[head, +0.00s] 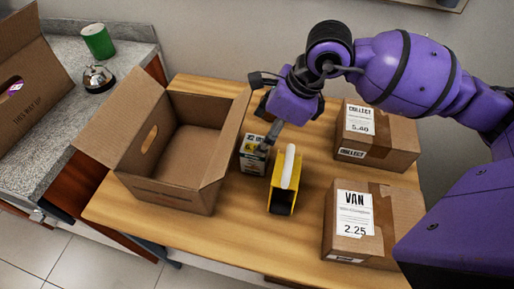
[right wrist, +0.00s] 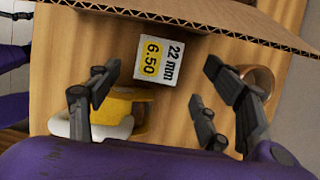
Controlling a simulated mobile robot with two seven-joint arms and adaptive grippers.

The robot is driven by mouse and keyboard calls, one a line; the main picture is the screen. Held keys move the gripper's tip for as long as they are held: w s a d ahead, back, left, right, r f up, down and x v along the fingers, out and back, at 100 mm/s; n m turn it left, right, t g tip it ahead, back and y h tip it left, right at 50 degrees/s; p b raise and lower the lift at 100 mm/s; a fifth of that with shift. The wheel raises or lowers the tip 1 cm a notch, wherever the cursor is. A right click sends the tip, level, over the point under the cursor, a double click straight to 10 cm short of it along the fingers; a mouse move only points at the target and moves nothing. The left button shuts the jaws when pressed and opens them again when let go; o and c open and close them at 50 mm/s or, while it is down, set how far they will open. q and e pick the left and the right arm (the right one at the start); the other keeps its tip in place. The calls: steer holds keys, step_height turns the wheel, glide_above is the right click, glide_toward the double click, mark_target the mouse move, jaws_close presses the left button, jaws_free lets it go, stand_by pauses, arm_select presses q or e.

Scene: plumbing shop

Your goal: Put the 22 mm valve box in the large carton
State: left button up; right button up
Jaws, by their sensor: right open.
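The 22 mm valve box (head: 254,158) stands on the wooden table, just right of the large carton (head: 165,190), which is open at the top and looks empty. My right gripper (head: 271,138) is above the box, open and empty; its fingers partly cover the box in the head view. In the right wrist view the box top (right wrist: 158,62) reads "22 mm" and "6.50". It lies ahead of my spread fingers (right wrist: 160,78), roughly between them, with no visible contact. The carton's edge (right wrist: 190,22) crosses the top of that view. My left gripper is not in view.
A yellow object with a white bar (head: 284,183) stands close right of the box. Closed boxes marked "COLLECT" (head: 400,143) and "VAN" (head: 395,205) are on the right. A granite counter (head: 62,120) at left holds another carton (head: 25,90), a green can (head: 98,42) and a bell (head: 98,78).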

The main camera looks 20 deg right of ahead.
mark_target(255, 145)
steer(key=x, duration=0.6)
steer(key=shift+a+f+p, duration=0.15)
steer(key=shift+a+p, duration=0.15)
steer(key=shift+p, duration=0.05)
steer(key=c, duration=1.7)
